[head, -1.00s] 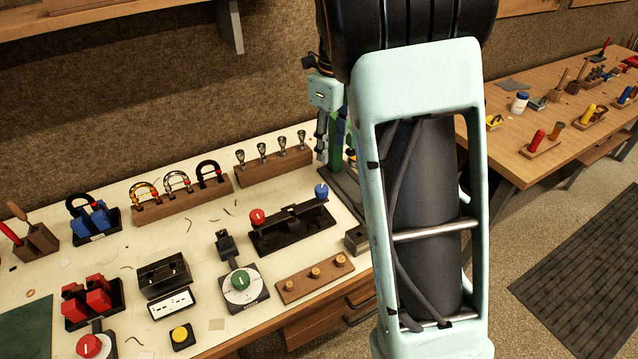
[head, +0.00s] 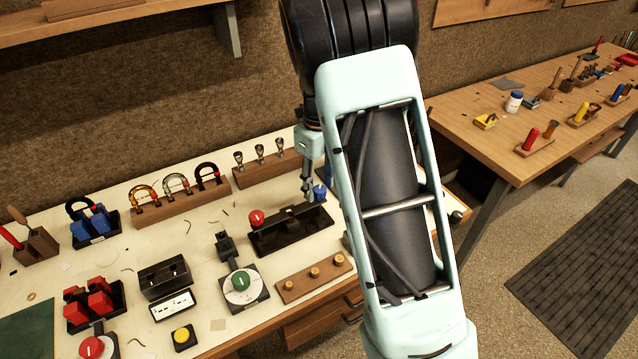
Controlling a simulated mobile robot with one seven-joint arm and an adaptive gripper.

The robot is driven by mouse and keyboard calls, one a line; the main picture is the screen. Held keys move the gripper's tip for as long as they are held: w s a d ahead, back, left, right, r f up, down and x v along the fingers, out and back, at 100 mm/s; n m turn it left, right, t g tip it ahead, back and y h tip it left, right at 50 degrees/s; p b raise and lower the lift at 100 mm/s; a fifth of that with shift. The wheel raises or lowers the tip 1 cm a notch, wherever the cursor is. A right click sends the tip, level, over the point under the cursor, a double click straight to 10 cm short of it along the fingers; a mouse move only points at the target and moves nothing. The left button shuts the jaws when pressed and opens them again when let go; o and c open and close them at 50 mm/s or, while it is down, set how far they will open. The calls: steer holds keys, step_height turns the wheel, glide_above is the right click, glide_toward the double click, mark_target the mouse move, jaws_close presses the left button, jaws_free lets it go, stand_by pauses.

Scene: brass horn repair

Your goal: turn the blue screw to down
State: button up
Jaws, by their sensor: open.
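The blue screw (head: 320,194) is a round blue knob at the right end of a black fixture (head: 291,233) on the white bench. A red knob (head: 257,217) sits at the fixture's left end. My gripper (head: 310,197) points down right beside the blue screw, on its left in the picture, with its fingers overlapping the fixture's far edge. It is open with nothing seen between the fingers. I cannot tell whether a finger touches the screw. The screw's pointing direction is too small to tell. My arm hides the bench to the right of the screw.
In front of the fixture are a green dial (head: 241,281) and a wooden block with brass pegs (head: 315,278). A wooden rack (head: 262,173) with metal pieces stands behind. A second wooden bench (head: 480,150) lies to the right.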

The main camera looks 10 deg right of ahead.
steer(key=shift+f, duration=0.2)
steer(key=shift+c, duration=0.4)
jaws_close()
